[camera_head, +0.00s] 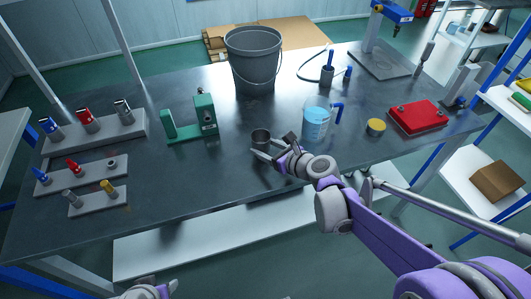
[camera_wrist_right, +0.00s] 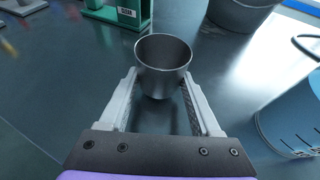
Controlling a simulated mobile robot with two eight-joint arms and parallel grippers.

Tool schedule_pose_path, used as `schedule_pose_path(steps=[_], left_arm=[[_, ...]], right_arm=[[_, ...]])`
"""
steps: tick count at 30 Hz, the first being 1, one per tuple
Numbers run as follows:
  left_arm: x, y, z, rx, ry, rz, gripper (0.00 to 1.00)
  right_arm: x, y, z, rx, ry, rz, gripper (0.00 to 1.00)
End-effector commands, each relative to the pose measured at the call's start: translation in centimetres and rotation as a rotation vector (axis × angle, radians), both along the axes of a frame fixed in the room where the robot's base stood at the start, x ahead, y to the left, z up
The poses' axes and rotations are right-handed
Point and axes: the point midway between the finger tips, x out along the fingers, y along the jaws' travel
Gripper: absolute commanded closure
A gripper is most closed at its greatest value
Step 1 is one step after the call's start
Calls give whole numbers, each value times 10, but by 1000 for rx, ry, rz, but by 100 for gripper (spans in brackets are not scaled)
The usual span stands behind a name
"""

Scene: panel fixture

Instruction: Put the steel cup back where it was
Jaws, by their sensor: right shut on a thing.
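The steel cup (camera_head: 261,138) is a small grey metal cup over the middle of the dark table. My right gripper (camera_head: 269,150) is shut on it, with one finger on each side. In the right wrist view the cup (camera_wrist_right: 164,62) is upright and empty, between the gripper's fingertips (camera_wrist_right: 163,80). I cannot tell whether its bottom touches the table. My left gripper (camera_head: 150,290) shows only in part at the bottom edge, away from the table; its jaws are not clear.
A grey rack (camera_head: 95,137) holds blue, red and metallic cylinders at the left. Two smaller racks stand before it. A green stand (camera_head: 190,120), grey bucket (camera_head: 254,62), blue jug (camera_head: 316,125), yellow tin (camera_head: 376,127) and red case (camera_head: 418,117) surround the cup. Table left of the cup is clear.

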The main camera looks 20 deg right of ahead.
Motion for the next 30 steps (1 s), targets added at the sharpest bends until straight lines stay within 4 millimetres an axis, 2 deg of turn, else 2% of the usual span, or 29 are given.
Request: schedule_pose_path(steps=[1, 4, 15, 16, 18, 21, 30], left_arm=[[0, 0, -5, 0, 2, 0, 50], [0, 0, -9, 0, 3, 0, 50], [0, 0, -11, 0, 4, 0, 50], [0, 0, -11, 0, 4, 0, 50], [0, 0, -10, 0, 4, 0, 50], [0, 0, -10, 0, 4, 0, 50], [0, 0, -8, 0, 3, 0, 50]], right_arm=[[1, 0, -11, 0, 1, 0, 97], [1, 0, -21, 1, 0, 0, 97], [0, 0, -25, 1, 0, 0, 97], [0, 0, -25, 1, 0, 0, 32], [0, 0, -24, 0, 0, 0, 19], [0, 0, -24, 0, 0, 0, 6], [0, 0, -22, 0, 0, 0, 6]])
